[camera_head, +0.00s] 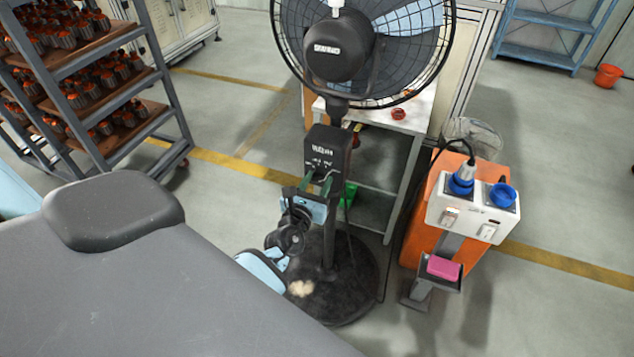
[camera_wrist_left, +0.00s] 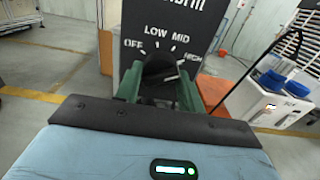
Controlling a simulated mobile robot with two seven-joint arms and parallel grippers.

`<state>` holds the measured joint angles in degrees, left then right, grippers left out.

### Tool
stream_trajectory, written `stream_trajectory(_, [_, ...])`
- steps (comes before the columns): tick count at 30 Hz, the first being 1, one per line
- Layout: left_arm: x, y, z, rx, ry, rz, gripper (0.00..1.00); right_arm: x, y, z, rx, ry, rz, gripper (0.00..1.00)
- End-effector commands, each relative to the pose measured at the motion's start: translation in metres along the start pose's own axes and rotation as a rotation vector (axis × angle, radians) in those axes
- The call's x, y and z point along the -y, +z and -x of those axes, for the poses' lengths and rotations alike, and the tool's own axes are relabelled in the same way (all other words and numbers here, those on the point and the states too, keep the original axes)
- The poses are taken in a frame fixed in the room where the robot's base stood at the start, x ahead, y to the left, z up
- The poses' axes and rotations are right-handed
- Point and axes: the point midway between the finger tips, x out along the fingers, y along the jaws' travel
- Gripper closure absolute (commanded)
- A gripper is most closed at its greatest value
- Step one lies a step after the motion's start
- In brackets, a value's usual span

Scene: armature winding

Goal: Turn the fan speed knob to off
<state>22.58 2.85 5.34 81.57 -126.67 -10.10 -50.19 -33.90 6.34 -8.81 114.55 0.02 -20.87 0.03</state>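The black control box (camera_head: 328,155) of the standing fan faces me below the fan head. In the left wrist view its panel (camera_wrist_left: 158,28) reads OFF, LOW, MID and HIGH in an arc. The dark speed knob (camera_wrist_left: 158,67) is below these words, partly hidden, and I cannot tell for sure which mark it points at. My left gripper (camera_head: 317,182) is at the box, its green fingers (camera_wrist_left: 159,82) apart, one on each side of the knob. I cannot see clear contact with the knob. My right gripper is not in view.
The caged fan head (camera_head: 337,48) is above, and its round black base (camera_head: 345,285) is on the floor below. An orange stand with a white socket box (camera_head: 470,205) is to the right. A rack of parts (camera_head: 85,60) is at the left, and a white-topped table (camera_head: 385,110) is behind the fan.

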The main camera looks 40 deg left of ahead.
Motion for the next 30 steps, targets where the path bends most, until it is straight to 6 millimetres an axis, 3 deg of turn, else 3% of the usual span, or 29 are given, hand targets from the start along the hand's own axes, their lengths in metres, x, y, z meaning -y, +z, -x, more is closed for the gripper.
stream_trajectory(14, [0.000, -0.001, 0.000, 0.000, -0.001, 0.088, 0.84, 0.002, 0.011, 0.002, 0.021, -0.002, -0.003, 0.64])
stream_trajectory(30, [0.001, -0.002, 0.001, -0.001, 0.000, 0.556, 0.84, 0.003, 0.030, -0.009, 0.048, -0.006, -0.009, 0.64])
